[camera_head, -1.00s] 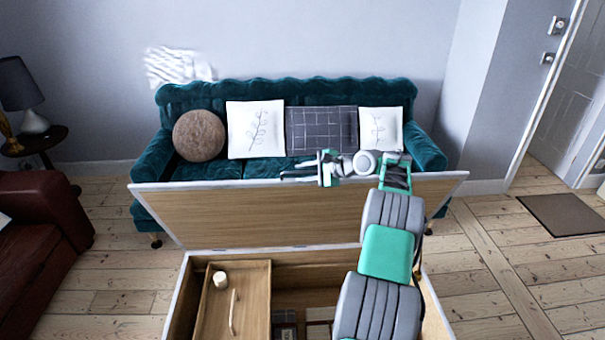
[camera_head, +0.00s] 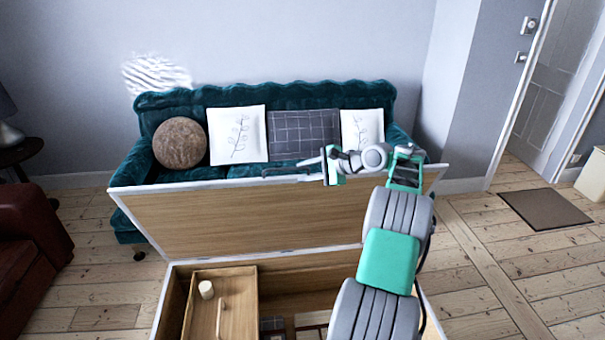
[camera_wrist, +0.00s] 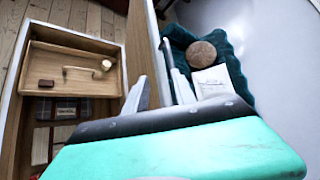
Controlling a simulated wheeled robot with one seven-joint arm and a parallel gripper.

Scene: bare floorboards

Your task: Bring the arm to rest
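My arm reaches forward from the bottom right of the head view, over an open wooden chest (camera_head: 240,226) with its lid raised. My gripper (camera_head: 290,169) is near the lid's top edge, in front of the green sofa, with its fingers pointing left.
The chest holds a wooden tray (camera_head: 238,300) with a small pale cylinder (camera_head: 206,289). A green velvet sofa (camera_head: 290,97) with cushions stands behind. A dark red armchair (camera_head: 30,235) is at left.

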